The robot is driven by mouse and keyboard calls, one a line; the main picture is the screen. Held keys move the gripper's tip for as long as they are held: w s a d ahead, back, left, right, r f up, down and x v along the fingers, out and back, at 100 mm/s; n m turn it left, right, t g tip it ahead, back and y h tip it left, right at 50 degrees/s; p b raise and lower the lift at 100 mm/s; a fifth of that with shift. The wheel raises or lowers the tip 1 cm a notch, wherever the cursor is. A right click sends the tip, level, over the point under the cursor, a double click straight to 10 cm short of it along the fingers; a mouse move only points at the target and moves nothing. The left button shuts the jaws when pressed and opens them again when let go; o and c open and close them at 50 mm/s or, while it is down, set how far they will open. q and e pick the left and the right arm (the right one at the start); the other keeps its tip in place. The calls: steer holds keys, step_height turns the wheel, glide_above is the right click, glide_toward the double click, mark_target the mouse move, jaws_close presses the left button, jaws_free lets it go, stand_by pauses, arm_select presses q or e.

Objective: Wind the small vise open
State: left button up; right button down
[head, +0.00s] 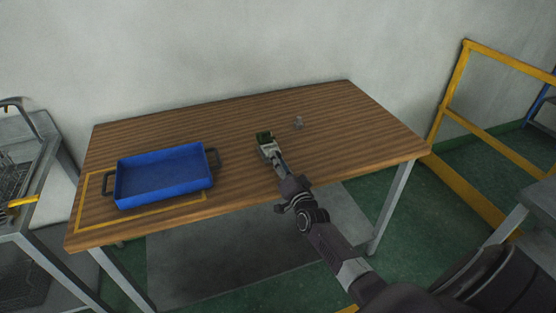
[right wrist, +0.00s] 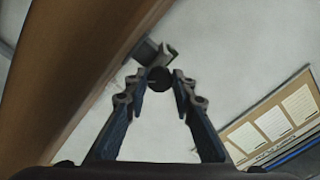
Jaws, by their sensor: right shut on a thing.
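The small vise (head: 268,150) is a pale grey block on the wooden table, right of the middle, with a dark green piece (head: 264,137) at its far end. My right gripper (head: 281,162) reaches it from the front right. In the right wrist view, the fingertips of my right gripper (right wrist: 159,84) close on a dark round knob (right wrist: 159,77) at the near end of the vise (right wrist: 150,52). How far the vise's jaws stand apart is too small to tell. My left gripper is not in view.
A small grey object (head: 298,122) stands behind and right of the vise. The wooden table (head: 360,130) is clear at the right. A yellow railing (head: 452,85) stands beyond.

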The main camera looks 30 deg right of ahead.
steer(key=n, duration=0.4)
steer(key=shift+f+n+p, duration=0.1)
steer(key=shift+n+p, duration=0.2)
steer(key=shift+p, duration=0.05)
steer(key=shift+n, duration=1.9)
steer(key=c, duration=1.6)
jaws_free()
steer(key=v, duration=1.2)
steer(key=shift+d, duration=0.1)
